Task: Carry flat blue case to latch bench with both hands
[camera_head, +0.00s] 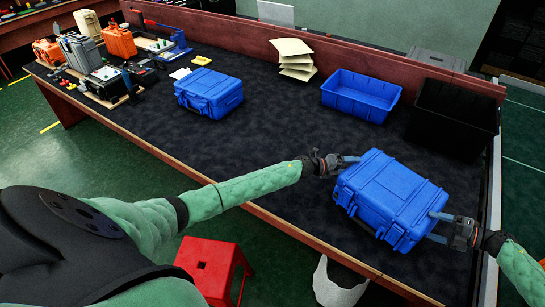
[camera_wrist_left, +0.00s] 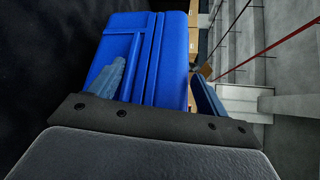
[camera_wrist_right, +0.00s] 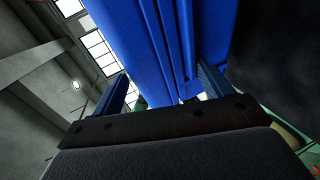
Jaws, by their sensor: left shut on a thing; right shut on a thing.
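A flat blue case (camera_head: 392,194) is at the right front of the dark-topped bench in the head view, between my two grippers. My left gripper (camera_head: 349,161) is shut on its left end, and my right gripper (camera_head: 437,226) is shut on its right end. In the left wrist view the case (camera_wrist_left: 172,60) fills the space between the fingers. In the right wrist view the case (camera_wrist_right: 150,40) also lies between the fingers. I cannot tell whether its underside touches the bench. A second blue case (camera_head: 208,93) lies farther left on the bench.
An open blue bin (camera_head: 360,95) and a black bin (camera_head: 453,118) stand behind the held case. Beige sheets (camera_head: 293,57) are stacked at the back. Tools and orange cases (camera_head: 119,41) crowd the far left. A red stool (camera_head: 214,268) stands before the bench. The bench middle is clear.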

